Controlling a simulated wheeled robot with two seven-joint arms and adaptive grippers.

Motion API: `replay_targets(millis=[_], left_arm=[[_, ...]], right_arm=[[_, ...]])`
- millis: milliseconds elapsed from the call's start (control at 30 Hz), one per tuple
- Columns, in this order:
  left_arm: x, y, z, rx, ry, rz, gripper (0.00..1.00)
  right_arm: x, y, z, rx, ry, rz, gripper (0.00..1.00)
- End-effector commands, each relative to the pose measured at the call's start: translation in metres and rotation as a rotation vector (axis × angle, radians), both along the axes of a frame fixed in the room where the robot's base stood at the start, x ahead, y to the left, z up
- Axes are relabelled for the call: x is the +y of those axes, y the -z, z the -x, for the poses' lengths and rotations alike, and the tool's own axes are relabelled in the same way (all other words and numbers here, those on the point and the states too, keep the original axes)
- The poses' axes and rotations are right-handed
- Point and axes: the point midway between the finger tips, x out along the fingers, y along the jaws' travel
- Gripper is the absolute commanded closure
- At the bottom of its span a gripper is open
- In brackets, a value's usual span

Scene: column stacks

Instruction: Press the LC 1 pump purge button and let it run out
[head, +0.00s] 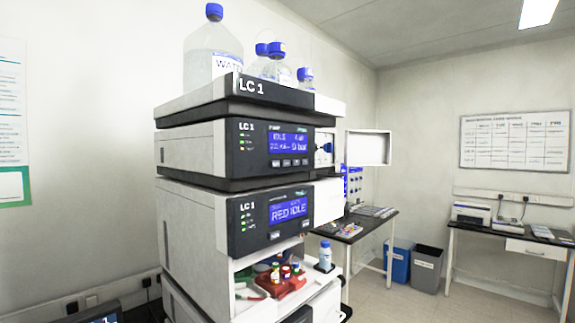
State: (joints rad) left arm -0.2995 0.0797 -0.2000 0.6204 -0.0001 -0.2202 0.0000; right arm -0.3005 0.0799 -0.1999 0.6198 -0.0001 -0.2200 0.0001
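The LC 1 stack stands in the middle of the head view. Its pump module (252,149) is the dark-fronted upper unit, with a lit blue display (289,143) that seems to read IDLE and 0 bar. A row of small buttons (286,163) sits under the display. Their labels are too small to read, so I cannot tell which is purge. Beside the display is an opening with a blue knob (326,147). Below, a second LC 1 module (246,215) has a display (289,209) reading RED IDLE. Neither gripper is in view.
A large water bottle (212,55) and smaller blue-capped bottles (277,66) stand on the top tray (240,92). A white panel (368,148) sticks out to the right. An open bay below holds a red vial rack (283,285). Benches and bins (428,268) stand behind, right.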

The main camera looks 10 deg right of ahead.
Motion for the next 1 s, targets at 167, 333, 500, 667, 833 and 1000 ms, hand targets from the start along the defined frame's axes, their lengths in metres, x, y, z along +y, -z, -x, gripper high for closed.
replay_targets(millis=[167,333,500,667,833,1000], left_arm=[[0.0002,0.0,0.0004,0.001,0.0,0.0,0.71],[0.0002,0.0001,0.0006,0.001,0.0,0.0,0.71],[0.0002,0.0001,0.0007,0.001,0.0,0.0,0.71],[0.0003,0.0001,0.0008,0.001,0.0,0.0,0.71],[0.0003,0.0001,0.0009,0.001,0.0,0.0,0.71],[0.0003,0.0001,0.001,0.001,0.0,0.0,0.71]], right_arm=[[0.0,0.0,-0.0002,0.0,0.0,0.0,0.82],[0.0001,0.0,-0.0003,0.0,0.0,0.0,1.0],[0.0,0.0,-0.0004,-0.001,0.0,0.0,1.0],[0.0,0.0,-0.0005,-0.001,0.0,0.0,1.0],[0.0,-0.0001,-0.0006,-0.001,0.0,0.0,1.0],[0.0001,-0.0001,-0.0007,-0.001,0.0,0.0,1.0]])
